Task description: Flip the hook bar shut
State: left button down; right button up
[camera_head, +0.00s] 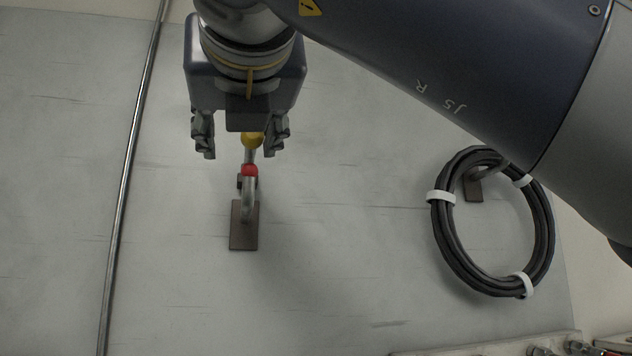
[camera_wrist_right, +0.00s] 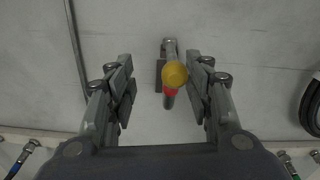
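The hook on the wall panel has a dark mounting plate (camera_head: 244,238) and a grey curved hook (camera_head: 249,200) with a red tip. Its hook bar has a yellow ball end (camera_head: 252,140), which also shows in the right wrist view (camera_wrist_right: 175,74). My right gripper (camera_head: 240,146) is open, with one finger on each side of the yellow ball. Part of the bar is hidden behind the gripper in the head view. My left gripper is not in view.
A coiled black hose (camera_head: 443,235) with white ties hangs on another hook with a dark plate (camera_head: 474,190) at the right. A thin metal pipe (camera_head: 129,160) runs down the panel at the left. A ledge with fittings (camera_head: 490,347) is at the lower right. The panel around the hook is clear.

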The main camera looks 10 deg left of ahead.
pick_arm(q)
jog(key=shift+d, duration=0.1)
pick_arm(e)
jog(key=shift+s+a, duration=0.1)
jog(key=shift+s, duration=0.05)
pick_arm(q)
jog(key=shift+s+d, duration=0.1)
pick_arm(e)
jog(key=v, duration=1.2)
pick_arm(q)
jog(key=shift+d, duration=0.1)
